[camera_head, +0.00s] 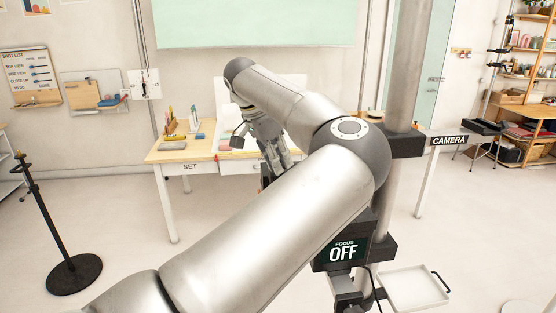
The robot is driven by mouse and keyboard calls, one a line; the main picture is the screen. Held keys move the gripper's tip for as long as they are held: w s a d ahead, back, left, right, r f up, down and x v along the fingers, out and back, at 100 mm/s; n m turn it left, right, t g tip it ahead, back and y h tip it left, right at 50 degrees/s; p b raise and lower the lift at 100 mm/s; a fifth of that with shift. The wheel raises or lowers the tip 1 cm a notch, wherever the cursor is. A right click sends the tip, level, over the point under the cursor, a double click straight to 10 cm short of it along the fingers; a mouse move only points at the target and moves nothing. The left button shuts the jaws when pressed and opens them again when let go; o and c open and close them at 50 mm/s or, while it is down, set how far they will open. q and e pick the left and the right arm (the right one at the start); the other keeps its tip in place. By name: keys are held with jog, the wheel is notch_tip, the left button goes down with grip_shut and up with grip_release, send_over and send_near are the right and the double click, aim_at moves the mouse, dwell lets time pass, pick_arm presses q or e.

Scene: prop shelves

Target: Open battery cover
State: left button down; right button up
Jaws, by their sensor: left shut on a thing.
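My left arm crosses the middle of the view, and its gripper (281,166) points down in front of the table, beside a dark unit (265,178) that is mostly hidden behind the arm. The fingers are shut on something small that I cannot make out. I cannot pick out the battery cover; my arm hides much of this area. A black box with a sign reading FOCUS OFF (343,251) is on the grey column, right of and below the gripper. My right gripper is not in view.
A wooden-topped table marked SET (190,167) stands behind the gripper with small props on it. A white tray (412,288) is at the lower right. A black round-based stand (74,275) is at the left. Shelves (530,110) stand far right. Open floor lies at left.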

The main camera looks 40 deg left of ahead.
pick_arm(q)
jog(key=c, duration=1.8)
grip_release()
jog(key=shift+w+a, duration=0.7)
jog(key=shift+a, duration=0.15)
jog(key=shift+c, duration=0.2)
jog(key=o, duration=0.5)
jog(key=shift+s+d+r, duration=0.15)
jog(key=shift+s+d, duration=0.05)
jog(key=shift+s+d+r, duration=0.1)
jog(key=shift+d, duration=0.05)
jog(key=shift+a+r, duration=0.2)
jog(key=d+v, duration=0.1)
jog(key=v, duration=1)
jog(key=shift+s+a+r, duration=0.25)
jog(key=shift+a, duration=0.1)
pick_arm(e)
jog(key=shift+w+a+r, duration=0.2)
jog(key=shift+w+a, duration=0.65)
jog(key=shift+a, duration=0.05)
pick_arm(q)
jog(key=shift+f, duration=0.1)
